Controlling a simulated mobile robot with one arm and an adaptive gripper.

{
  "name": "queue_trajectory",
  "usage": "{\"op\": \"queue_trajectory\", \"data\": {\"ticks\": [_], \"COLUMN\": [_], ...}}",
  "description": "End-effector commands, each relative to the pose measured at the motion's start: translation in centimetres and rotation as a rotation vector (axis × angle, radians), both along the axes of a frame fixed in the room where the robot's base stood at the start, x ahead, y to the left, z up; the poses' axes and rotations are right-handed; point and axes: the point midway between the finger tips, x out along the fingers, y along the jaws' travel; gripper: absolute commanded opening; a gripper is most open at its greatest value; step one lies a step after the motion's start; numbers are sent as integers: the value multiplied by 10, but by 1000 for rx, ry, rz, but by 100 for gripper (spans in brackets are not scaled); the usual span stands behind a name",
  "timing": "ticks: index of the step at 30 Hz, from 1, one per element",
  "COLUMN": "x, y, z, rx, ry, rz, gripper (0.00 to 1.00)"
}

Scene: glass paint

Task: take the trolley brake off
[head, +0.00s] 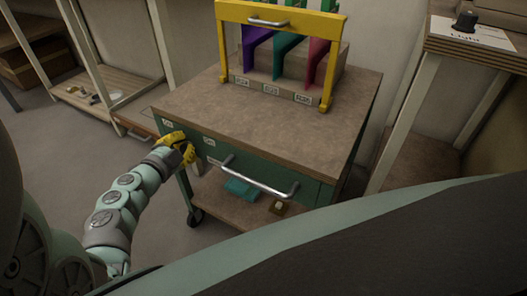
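The trolley (265,118) stands in the middle of the head view, with a brown top, a green front and a long metal handle (262,178). My yellow gripper (184,145) is at the left end of the trolley's front, just under the top edge. Small white labels sit on the front either side of it, one to its left (167,123) and one to its right (209,141); their text is too small to read surely. A brake lever cannot be made out; the gripper may hide it. Whether the fingers are shut on anything is unclear. A dark caster (196,217) shows below.
A yellow-framed rack (222,58) with purple, green and red panels stands on the trolley top. A teal item (241,188) and a small brown box (279,207) lie on its lower shelf. Shelving stands left, a table (475,52) right. Floor left of the trolley is open.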

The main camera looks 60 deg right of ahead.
Motion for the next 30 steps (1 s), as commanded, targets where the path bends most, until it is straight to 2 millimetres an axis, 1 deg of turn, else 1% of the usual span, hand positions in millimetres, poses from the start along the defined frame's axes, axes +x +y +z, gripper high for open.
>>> {"op": "queue_trajectory", "data": {"ticks": [3,14,20,30], "x": [4,4,9,16], "y": [1,1,2,2], "z": [-1,0,4,1], "rx": [0,0,-3,-14], "ry": [-1,8,78,219], "rz": [3,3,3,3], "gripper": [0,0,0,0]}}
